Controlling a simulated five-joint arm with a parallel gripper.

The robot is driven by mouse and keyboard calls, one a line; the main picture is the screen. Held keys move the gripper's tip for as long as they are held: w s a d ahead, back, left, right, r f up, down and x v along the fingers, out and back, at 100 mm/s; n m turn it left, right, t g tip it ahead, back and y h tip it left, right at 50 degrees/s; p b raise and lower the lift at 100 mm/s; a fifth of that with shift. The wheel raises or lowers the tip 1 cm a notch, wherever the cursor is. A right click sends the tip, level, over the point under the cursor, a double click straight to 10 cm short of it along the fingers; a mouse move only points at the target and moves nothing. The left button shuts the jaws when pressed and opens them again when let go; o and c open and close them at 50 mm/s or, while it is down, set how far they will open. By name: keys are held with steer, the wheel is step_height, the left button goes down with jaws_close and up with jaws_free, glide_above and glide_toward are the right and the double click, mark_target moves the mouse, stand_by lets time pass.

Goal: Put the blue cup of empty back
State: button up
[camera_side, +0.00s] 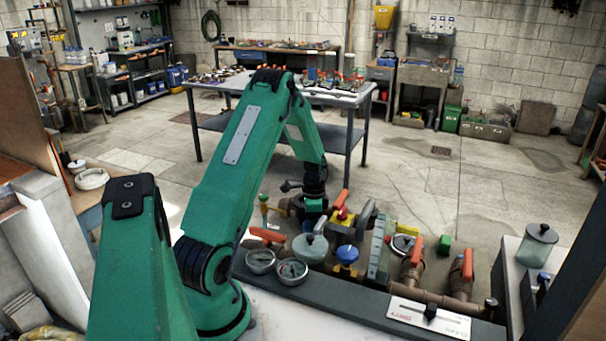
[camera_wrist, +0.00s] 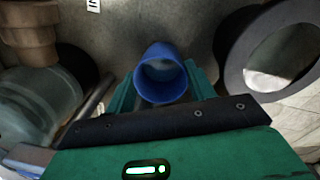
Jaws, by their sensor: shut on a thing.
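The blue cup (camera_wrist: 161,62) sits between the two green fingers of my gripper (camera_wrist: 160,88) in the wrist view. Its round mouth faces the camera, and its inside looks plain blue. My gripper is shut on it, with one finger on each side. In the side view my gripper (camera_side: 314,190) points down behind the fittings at the bench's far edge.
In the wrist view a grey ring (camera_wrist: 236,60) lies right of the cup and a clear jar (camera_wrist: 40,105) left.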

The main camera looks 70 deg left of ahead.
steer(key=shift+f, duration=0.1)
steer(key=o, duration=1)
steer(key=shift+o, duration=0.2)
step_height(320, 180, up, 12)
steer(key=shift+w+a, duration=0.15)
steer(key=shift+w, duration=0.15)
steer(key=shift+r, duration=0.2)
